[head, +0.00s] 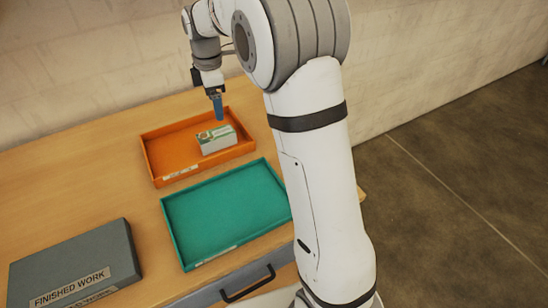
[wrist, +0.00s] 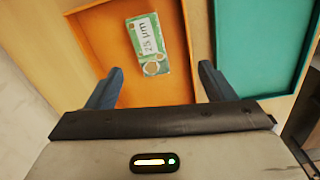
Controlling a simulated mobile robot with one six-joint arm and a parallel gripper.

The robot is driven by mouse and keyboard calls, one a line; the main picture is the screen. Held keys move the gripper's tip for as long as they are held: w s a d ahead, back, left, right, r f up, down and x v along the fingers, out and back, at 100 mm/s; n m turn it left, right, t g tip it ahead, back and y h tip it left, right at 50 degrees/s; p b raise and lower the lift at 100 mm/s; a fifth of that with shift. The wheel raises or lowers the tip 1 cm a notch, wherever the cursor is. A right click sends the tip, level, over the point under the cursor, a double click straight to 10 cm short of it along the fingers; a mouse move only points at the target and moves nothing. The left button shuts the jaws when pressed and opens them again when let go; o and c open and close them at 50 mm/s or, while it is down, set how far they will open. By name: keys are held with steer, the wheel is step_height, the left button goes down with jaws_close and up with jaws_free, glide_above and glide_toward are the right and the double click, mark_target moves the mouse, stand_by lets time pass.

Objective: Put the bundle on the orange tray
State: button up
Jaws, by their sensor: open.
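The bundle (head: 216,139) is a small white and green block. It rests inside the orange tray (head: 160,160), toward its right side. My gripper (head: 219,115) is above the orange tray, just over the far side of the bundle. In the wrist view my gripper (wrist: 158,84) has its two blue fingers wide apart with nothing between them, and the bundle lies apart from them.
An empty teal tray (head: 225,210) sits in front of the orange tray. A grey box labelled "FINISHED WORK" (head: 75,265) stands at the front left of the wooden table (head: 60,180). A drawer handle (head: 248,285) is below the front edge. A wall rises behind the table.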

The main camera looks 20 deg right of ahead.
steer(key=s+d+r+m+t, duration=0.1)
steer(key=s+d+r+m, duration=0.15)
steer(key=s+m, duration=0.4)
steer(key=s+d+r+m, duration=0.2)
steer(key=s+d+m, duration=0.15)
steer(key=s, duration=0.55)
steer(key=s+d+f+m+t, duration=0.1)
steer(key=s+f+m, duration=0.1)
steer(key=s+m, duration=0.2)
steer(key=s+d+f+m, duration=0.1)
steer(key=s+m, duration=0.3)
steer(key=s, duration=0.6)
steer(key=shift+s+d+f+m+t, duration=0.3)
steer(key=shift+s+d+f+t, duration=0.1)
steer(key=shift+d, duration=0.35)
steer(key=shift+c, duration=0.5)
